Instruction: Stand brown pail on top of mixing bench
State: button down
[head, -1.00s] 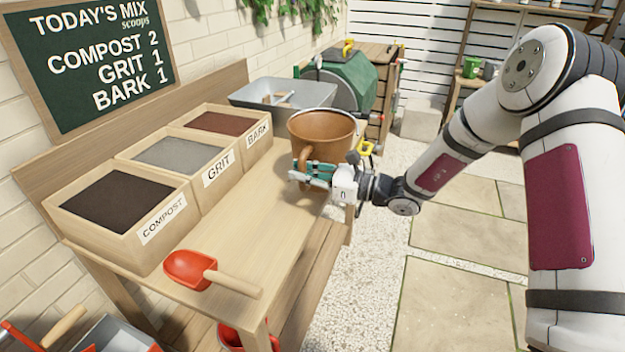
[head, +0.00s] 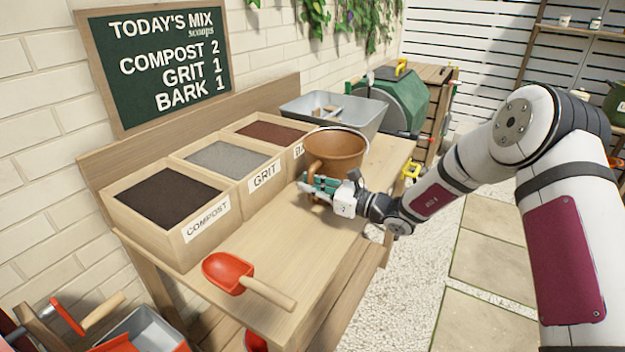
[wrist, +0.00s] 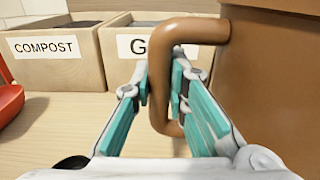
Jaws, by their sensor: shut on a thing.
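The brown pail (head: 340,151) is upright over the wooden mixing bench (head: 285,253), close to the bark bin, with a thin wire bail over its rim. My gripper (head: 322,187) is shut on the pail's side handle, on its near side. In the wrist view the handle (wrist: 160,95) passes between the teal fingers (wrist: 165,95), and the pail's wall (wrist: 268,90) fills the right side. The pail's base is partly hidden by my gripper, so I cannot tell whether it touches the bench top.
The compost bin (head: 197,245), grit bin (head: 255,200) and bark bin (head: 297,158) line the bench's back. A red scoop (head: 228,272) lies at the front end. A grey tub (head: 350,112) stands at the far end. The bench top between scoop and pail is clear.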

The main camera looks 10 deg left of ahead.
jog(key=shift+f, duration=0.35)
jog(key=c, duration=1.6)
grip_release()
jog(key=shift+f, duration=0.25)
jog(key=shift+o, duration=0.2)
jog(key=shift+r, duration=0.1)
jog(key=v, duration=1.2)
jog(key=shift+p, duration=0.3)
jog(key=shift+r, duration=0.1)
